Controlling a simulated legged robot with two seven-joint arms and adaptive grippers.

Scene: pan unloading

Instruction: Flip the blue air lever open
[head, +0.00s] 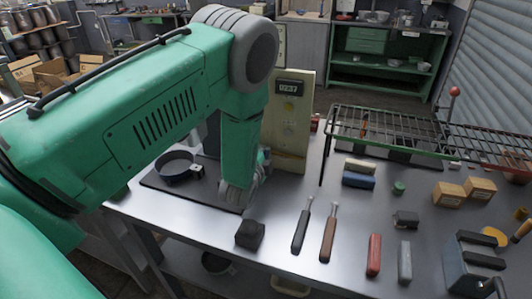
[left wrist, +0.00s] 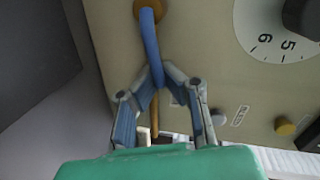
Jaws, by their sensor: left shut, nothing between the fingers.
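The blue air lever (left wrist: 151,40) hangs down from a brass-coloured pivot on the beige panel (left wrist: 210,60) in the left wrist view. My left gripper (left wrist: 158,76) is shut and empty, with its fingertips at the lever's lower end. The tips overlap the lever in the picture; I cannot tell whether they touch it. In the head view the beige panel (head: 291,130) stands on the table behind my left forearm. The lever and my left fingers are hidden or unclear there. My right gripper is not clearly seen.
In the left wrist view a dial (left wrist: 280,30) and a brass knob (left wrist: 284,127) are on the panel. In the head view a dark pan (head: 178,165) sits left of my wrist. Two handled tools (head: 328,240) lie in front, and a green wire rack (head: 385,125) stands right.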

